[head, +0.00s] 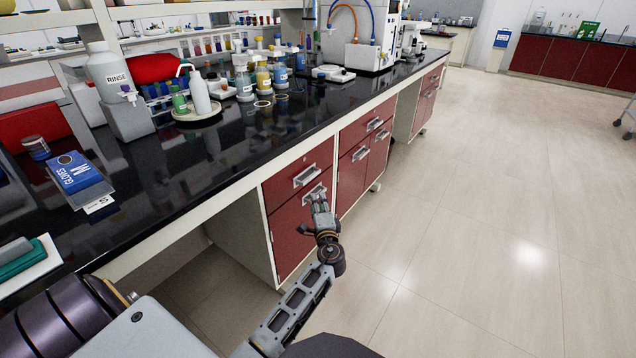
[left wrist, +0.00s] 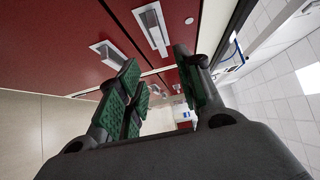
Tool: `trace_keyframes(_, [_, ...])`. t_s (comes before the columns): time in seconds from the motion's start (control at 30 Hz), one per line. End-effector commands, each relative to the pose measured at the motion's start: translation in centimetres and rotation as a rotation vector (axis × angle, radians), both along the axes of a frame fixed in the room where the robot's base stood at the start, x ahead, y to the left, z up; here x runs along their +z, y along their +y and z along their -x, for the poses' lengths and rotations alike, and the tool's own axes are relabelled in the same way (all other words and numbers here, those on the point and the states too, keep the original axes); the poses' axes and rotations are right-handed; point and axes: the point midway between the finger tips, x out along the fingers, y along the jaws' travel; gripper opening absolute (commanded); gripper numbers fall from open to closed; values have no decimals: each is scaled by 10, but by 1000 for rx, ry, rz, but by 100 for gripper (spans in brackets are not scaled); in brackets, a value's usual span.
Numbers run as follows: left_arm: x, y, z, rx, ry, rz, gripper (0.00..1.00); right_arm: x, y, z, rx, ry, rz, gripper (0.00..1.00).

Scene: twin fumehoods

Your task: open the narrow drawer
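The narrow drawer (head: 288,184) is the shallow red front at the top of the nearer cabinet, with a silver bar handle (head: 306,175) and a small lock above it. It looks closed. A taller red door (head: 287,238) with its own handle is below it. My left gripper (head: 310,212) is in front of this cabinet, below the drawer handle in the picture. In the left wrist view my left gripper (left wrist: 158,75) is open and empty, its green pads apart; the drawer handle (left wrist: 152,28) shows beyond them, apparently untouched. My right gripper is not in view.
A wider cabinet (head: 362,128) with red drawer and doors stands just beyond. The pale floor (head: 450,220) to the right is clear.

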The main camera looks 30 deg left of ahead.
Motion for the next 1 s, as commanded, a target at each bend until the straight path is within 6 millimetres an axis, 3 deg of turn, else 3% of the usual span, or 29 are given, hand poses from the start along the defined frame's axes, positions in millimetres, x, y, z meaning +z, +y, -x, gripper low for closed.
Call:
trace_keyframes(0.53, [0, 5, -6, 1, 0, 0, 36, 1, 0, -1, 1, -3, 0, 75])
trace_keyframes(1.0, [0, 34, -40, 1, 0, 0, 36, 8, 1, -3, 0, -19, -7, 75])
